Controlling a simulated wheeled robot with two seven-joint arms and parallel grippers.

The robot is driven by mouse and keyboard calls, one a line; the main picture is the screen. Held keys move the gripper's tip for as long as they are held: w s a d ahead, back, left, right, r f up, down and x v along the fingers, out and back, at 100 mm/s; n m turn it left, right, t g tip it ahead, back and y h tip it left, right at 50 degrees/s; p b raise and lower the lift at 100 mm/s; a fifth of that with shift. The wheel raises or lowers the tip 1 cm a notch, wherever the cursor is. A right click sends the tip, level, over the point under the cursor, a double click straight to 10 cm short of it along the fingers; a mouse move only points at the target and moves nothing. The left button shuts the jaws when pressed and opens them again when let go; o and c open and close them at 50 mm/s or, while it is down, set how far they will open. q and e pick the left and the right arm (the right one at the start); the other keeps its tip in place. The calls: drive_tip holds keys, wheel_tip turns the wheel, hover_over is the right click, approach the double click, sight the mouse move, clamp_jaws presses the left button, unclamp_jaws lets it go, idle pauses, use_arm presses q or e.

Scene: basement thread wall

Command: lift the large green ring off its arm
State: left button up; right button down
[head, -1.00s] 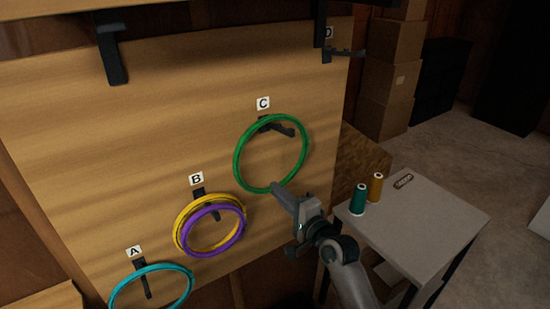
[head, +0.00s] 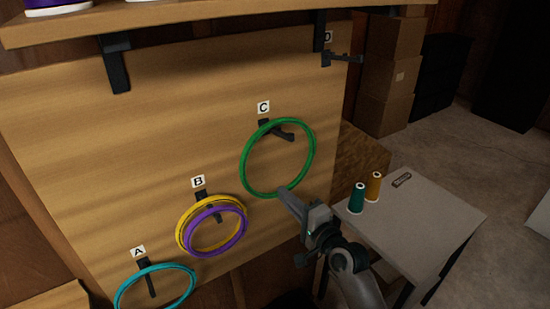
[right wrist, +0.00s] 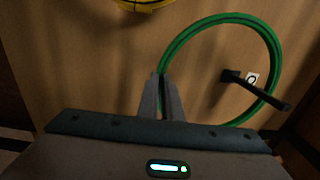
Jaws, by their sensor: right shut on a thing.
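The large green ring (head: 242,165) hangs around the dark arm (head: 285,135) under label C on the wooden board. In the right wrist view the green ring (right wrist: 274,58) is a wide loop, and the arm (right wrist: 262,93) passes through it, its tip extending beyond the ring's edge. My right gripper (head: 282,192) is shut on the ring's lower edge. Its fingers also show in the right wrist view (right wrist: 163,85), closed around the ring's near side. My left gripper is not in view.
Yellow rings (head: 181,232) and a purple ring (head: 244,233) hang at B; a cyan ring (head: 122,288) at A. Arm D (head: 345,59) is bare. A shelf (head: 220,22) overhangs the board. A side table (head: 430,220) at right holds teal (head: 357,198) and amber (head: 374,186) spools.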

drive_tip(key=r+p+v, duration=0.2)
drive_tip(key=p+v, duration=0.2)
drive_tip(key=v, duration=0.7)
